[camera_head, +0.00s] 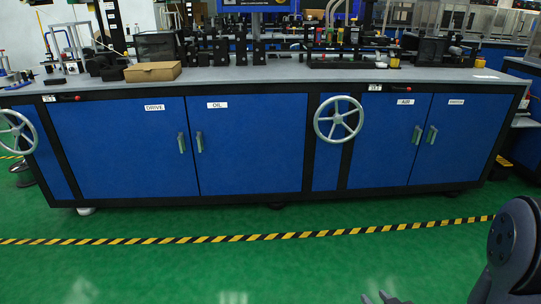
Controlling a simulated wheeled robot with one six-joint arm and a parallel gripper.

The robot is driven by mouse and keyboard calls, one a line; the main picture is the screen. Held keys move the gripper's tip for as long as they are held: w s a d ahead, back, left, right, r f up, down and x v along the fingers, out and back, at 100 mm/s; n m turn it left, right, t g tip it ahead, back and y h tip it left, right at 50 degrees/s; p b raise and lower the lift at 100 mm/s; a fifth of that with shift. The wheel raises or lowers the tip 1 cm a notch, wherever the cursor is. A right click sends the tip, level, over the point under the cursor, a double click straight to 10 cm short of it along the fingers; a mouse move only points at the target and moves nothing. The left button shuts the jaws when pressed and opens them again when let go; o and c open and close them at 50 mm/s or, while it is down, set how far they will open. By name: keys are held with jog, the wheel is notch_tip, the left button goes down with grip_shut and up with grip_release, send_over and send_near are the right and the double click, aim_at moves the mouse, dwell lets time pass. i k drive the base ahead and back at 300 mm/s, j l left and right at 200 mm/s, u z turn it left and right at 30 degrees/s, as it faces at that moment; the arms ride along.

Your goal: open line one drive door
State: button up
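A long blue workbench cabinet stands ahead across the floor. Its left half has a blue door labelled DRIVE (125,150), which looks closed flush, with a green-grey handle (181,143) at its right edge. Beside it is a closed door labelled OIL (255,150), with its handle (199,142) at its left edge. My gripper (385,299) shows only as dark tips at the bottom edge, right of centre, well short of the cabinet. Most of it is cut off, so its opening cannot be judged. My arm shows at lower right.
Handwheels stand out at the left end (14,132) and middle (338,119). An AIR door (388,150) and another labelled door (455,145) are closed on the right half. A cardboard box (153,71) and equipment crowd the top. Green floor with a striped line (250,237) is clear.

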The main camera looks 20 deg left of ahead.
aim_at(123, 148)
jog(key=i+j, duration=0.15)
jog(key=j, duration=0.5)
jog(key=i+j, duration=0.15)
jog(key=j, duration=0.45)
jog(key=i+j+z, duration=0.1)
jog(key=j, duration=0.55)
jog(key=i+j, duration=0.2)
jog(key=j, duration=0.45)
jog(key=i+j, duration=0.15)
jog(key=j, duration=0.5)
jog(key=i+j, duration=0.15)
jog(key=j, duration=0.5)
jog(key=i+j+z, duration=0.1)
jog(key=j, duration=0.5)
jog(key=i+j, duration=0.15)
jog(key=j, duration=0.5)
